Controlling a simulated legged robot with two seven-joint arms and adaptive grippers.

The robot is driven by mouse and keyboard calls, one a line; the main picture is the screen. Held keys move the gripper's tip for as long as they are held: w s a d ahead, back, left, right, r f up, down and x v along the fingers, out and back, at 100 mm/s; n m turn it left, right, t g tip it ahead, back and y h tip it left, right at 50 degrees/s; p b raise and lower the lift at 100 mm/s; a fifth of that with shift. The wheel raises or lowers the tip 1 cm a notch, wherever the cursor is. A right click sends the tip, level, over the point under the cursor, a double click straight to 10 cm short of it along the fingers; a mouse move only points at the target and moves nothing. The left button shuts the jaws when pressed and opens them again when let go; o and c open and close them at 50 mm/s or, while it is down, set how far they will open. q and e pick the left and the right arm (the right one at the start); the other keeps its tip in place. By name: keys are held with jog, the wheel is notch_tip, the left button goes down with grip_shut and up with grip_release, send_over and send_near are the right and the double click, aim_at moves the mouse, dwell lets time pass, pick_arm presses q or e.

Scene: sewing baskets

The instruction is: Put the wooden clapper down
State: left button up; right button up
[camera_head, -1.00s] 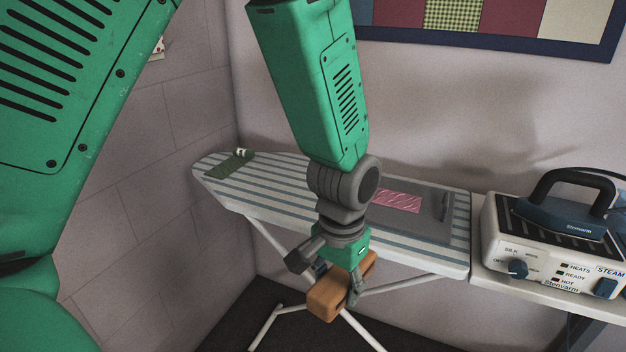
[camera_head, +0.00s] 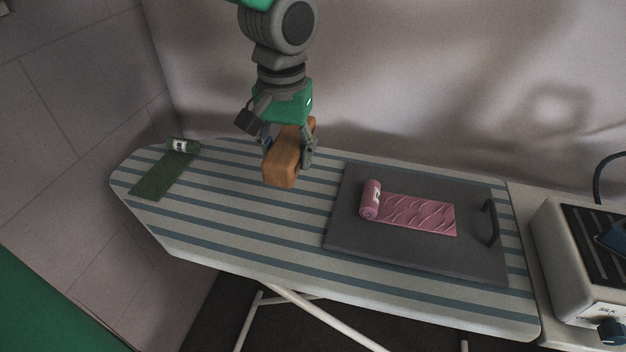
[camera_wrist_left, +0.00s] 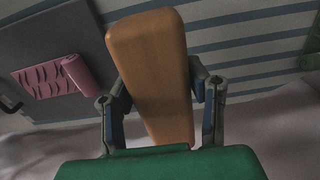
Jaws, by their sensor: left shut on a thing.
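The wooden clapper (camera_head: 283,162) is an orange-brown block with rounded edges. My left gripper (camera_head: 287,148) is shut on it, one finger on each side. In the head view the clapper appears over the back part of the striped ironing board (camera_head: 230,220), left of the dark grey pad. I cannot tell for sure how high it is above the board. In the left wrist view the clapper (camera_wrist_left: 155,75) stands between the two fingers (camera_wrist_left: 160,97), with the striped cover behind it. My right gripper is not in view.
A dark grey pad (camera_head: 350,235) with a handle bears a partly unrolled pink cloth (camera_head: 420,214). A green roll with cloth (camera_head: 163,175) lies at the board's left end. The iron's station (camera_head: 575,255) stands at the right. Striped board between them is clear.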

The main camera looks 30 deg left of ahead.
aim_at(291, 146)
pick_arm(q)
jog(key=f, duration=0.3)
jog(key=d+f+b, duration=0.1)
jog(key=shift+s+f, duration=0.1)
jog(key=shift+f, duration=0.3)
jog(key=shift+d+f, duration=0.3)
jog(key=shift+f, duration=0.2)
jog(key=f, duration=0.1)
jog(key=a+f+b, duration=0.1)
jog(key=f, duration=0.1)
jog(key=shift+f, duration=0.2)
jog(key=shift+a+f, duration=0.1)
jog(key=shift+a, duration=0.2)
grip_shut()
jog(key=o, duration=1.2)
grip_release()
jog(key=shift+d, duration=0.15)
jog(key=shift+o, duration=0.9)
jog(key=shift+d, duration=0.45)
jog(key=shift+a+r, duration=0.1)
jog(key=shift+r, duration=0.2)
notch_tip(291, 146, up, 11)
jog(key=shift+f+p, duration=0.2)
jog(key=shift+p, duration=1.05)
jog(key=shift+r, duration=0.55)
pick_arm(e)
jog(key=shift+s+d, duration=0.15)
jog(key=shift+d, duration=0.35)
